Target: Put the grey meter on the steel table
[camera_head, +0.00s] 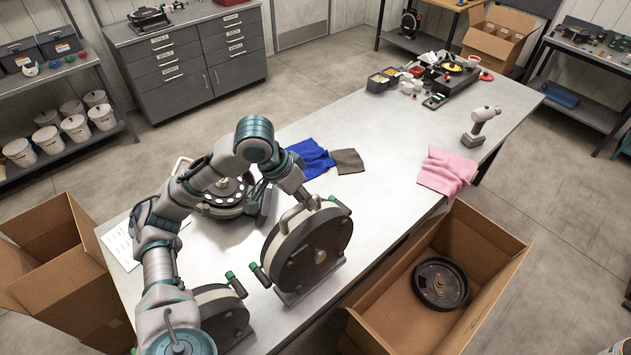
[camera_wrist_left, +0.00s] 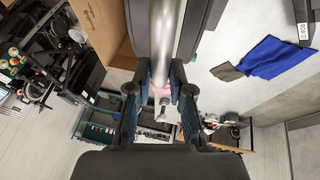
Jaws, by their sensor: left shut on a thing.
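The grey meter (camera_head: 308,250) is a round drum with a dark face, a grey rim, green knobs and a top handle. It is upright at the near edge of the steel table (camera_head: 385,195). My left gripper (camera_head: 301,197) comes down from above and is shut on its handle. In the left wrist view, a grey bar (camera_wrist_left: 163,35) runs between the two fingers of the gripper (camera_wrist_left: 161,98). I cannot tell whether the meter's base touches the tabletop. My right gripper is not in view.
A second meter (camera_head: 222,200) and a third (camera_head: 222,312) stand on the table, partly behind my arm. Blue (camera_head: 310,158) and pink (camera_head: 448,172) cloths and a drill (camera_head: 481,125) lie farther along. An open carton (camera_head: 392,312) holds a black disc (camera_head: 440,284). The table's middle is clear.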

